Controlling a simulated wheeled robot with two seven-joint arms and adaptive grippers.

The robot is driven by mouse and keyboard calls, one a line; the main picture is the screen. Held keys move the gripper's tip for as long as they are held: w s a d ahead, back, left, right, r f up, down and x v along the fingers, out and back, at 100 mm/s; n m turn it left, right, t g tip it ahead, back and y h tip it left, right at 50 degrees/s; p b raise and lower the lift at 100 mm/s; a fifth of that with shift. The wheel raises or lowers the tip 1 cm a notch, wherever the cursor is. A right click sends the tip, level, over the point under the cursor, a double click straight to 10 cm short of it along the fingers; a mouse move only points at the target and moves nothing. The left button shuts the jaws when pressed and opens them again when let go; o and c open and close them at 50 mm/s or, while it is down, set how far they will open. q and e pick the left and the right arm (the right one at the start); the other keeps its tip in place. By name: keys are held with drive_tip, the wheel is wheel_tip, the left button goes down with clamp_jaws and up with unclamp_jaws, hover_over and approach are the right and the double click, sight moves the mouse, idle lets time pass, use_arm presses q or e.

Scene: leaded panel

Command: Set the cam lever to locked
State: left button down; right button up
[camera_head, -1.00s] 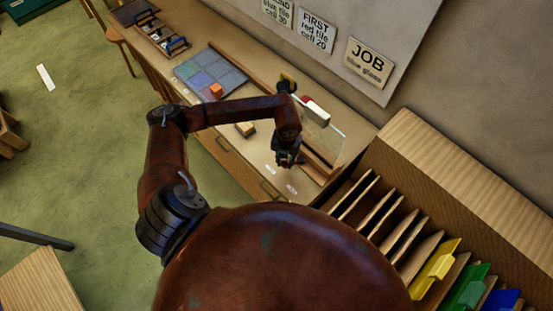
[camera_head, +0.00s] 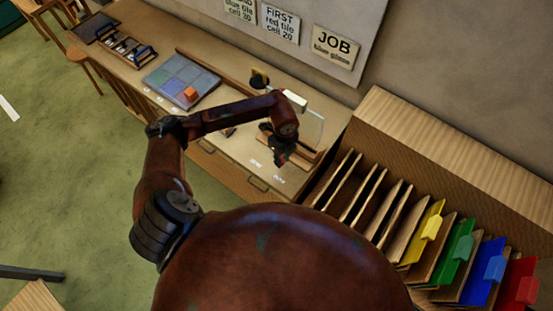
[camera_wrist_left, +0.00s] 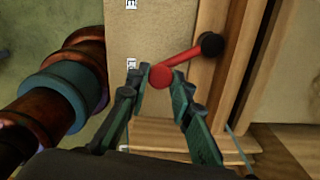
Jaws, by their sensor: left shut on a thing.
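The cam lever is a red bar with a round red knob (camera_wrist_left: 160,77) and a black pivot (camera_wrist_left: 211,44) in the left wrist view. It slants from the pivot down and left to the knob, beside a wooden rail (camera_wrist_left: 235,70). My left gripper (camera_wrist_left: 160,84) has its two green-black fingers on either side of the knob and is shut on it. In the head view my left gripper (camera_head: 279,155) is low over the bench's near right part, and the lever is hard to make out there. My right gripper is in neither view.
Two small white labels (camera_head: 256,163) lie on the bench (camera_head: 235,147) near the gripper. A glass sheet (camera_head: 311,126) stands behind it. A slotted rack (camera_head: 345,190) with coloured tabs stands at right. A tile tray (camera_head: 160,82) with an orange block (camera_head: 191,93) lies farther left.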

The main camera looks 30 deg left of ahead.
use_arm(q)
drive_tip(key=shift+w+d, duration=0.15)
drive_tip(key=shift+d, duration=0.1)
drive_tip(key=shift+d+n, duration=0.1)
drive_tip(key=shift+n, duration=0.2)
drive_tip(key=shift+w+d+r, duration=0.1)
drive_tip(key=shift+w, duration=0.05)
drive_tip(key=c, duration=2.1)
unclamp_jaws()
drive_tip(key=o, duration=0.4)
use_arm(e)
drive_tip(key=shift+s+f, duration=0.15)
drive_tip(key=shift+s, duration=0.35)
